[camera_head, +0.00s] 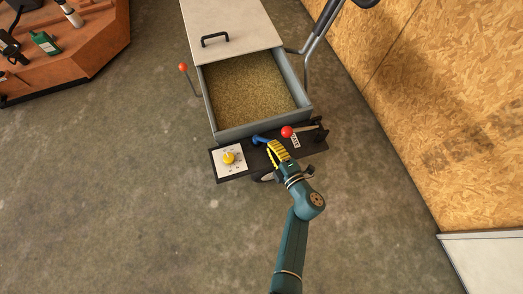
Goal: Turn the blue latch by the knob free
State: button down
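The blue latch (259,139) shows as a small blue piece on the dark panel at the front of the grain-filled bin, between a yellow knob (229,158) and a red ball (287,131). The yellow knob sits on a white marked plate at the panel's left. My gripper (272,147), with yellow ribbed fingers, reaches over the panel from below, its tips close to the right end of the latch. Whether they touch the latch I cannot tell. The gap between the fingers is too small to make out, and the fingers may hide part of the latch.
The bin (223,132) is open at the front, its pale lid (229,18) with a black handle behind. A red-tipped lever (184,68) stands at its left. A wooden bench (86,48) is at upper left, a board wall (450,100) at right. The floor at lower left is clear.

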jog(key=shift+w+d+f+b, duration=0.1)
jog(key=shift+w+d+b, duration=0.15)
jog(key=shift+w, duration=0.2)
jog(key=shift+w+d+b, duration=0.1)
jog(key=shift+w+b, duration=0.1)
jog(key=shift+w, duration=0.2)
jog(key=shift+w+d, duration=0.1)
jog(key=shift+w, duration=0.1)
dwell(0.4)
jog(key=s+p, duration=0.1)
jog(key=s+r+p, duration=0.1)
jog(key=s+p, duration=0.1)
jog(key=shift+r, duration=0.25)
jog(key=s+d+p, duration=0.2)
jog(key=s+d, duration=0.5)
jog(key=shift+s+d+r+p, duration=0.15)
jog(key=shift+s+r+p, duration=0.2)
jog(key=shift+r+p, duration=0.05)
